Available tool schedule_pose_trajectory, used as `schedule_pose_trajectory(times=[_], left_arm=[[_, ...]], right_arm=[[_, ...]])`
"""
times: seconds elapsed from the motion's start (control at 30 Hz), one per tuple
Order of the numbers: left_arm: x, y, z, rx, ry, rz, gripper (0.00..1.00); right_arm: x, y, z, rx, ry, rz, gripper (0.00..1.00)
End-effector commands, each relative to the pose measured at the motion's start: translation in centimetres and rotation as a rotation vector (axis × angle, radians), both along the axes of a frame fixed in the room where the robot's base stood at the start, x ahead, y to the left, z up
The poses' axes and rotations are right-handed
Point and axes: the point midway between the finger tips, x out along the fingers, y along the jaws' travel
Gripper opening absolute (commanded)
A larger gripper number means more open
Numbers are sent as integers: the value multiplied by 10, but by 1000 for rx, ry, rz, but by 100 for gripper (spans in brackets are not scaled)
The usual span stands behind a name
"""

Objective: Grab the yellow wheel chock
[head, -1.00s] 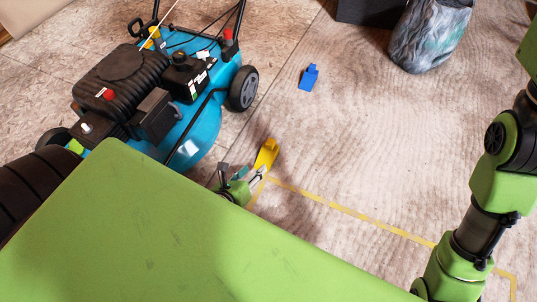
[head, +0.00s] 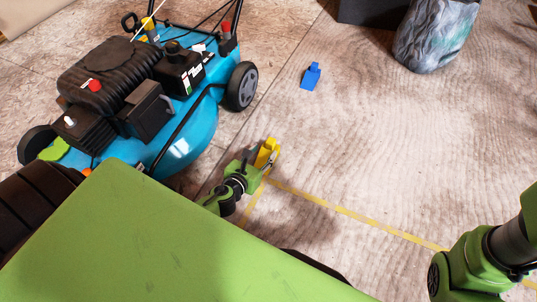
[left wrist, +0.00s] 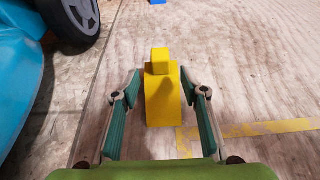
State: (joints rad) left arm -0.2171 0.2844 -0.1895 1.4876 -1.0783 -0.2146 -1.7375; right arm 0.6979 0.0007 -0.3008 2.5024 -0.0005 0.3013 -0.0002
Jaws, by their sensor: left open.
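The yellow wheel chock (head: 267,151) lies on the wooden floor to the right of the mower, near a corner of the yellow tape. In the left wrist view the chock (left wrist: 163,95) sits between the two fingers of my left gripper (left wrist: 162,105). The fingers are open, with a gap on each side of the chock. In the head view my left gripper (head: 257,160) is at the chock and partly covers it. My right gripper is not in view; only part of my right arm shows at the lower right.
A blue lawn mower (head: 190,125) with a black engine stands to the left, its wheel (head: 241,87) near the chock. A blue chock (head: 311,76) lies farther back. A grey patterned sack (head: 437,35) stands at the back. Yellow tape (head: 360,217) marks the floor. The right floor area is clear.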

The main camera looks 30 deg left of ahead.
Motion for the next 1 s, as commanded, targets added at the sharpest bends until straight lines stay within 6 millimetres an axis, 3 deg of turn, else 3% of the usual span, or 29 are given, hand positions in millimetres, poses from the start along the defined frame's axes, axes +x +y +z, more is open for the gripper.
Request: schedule_pose_trajectory(times=[0.37,0.67,0.83,1.0], left_arm=[[46,1,-15,-1,-1,-1,40],[51,2,-16,-1,0,-1,40],[50,2,-16,-1,1,-1,1],[51,2,-16,-1,-1,-1,0]], right_arm=[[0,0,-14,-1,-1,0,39],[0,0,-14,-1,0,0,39],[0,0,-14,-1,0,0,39],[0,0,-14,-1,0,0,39]])
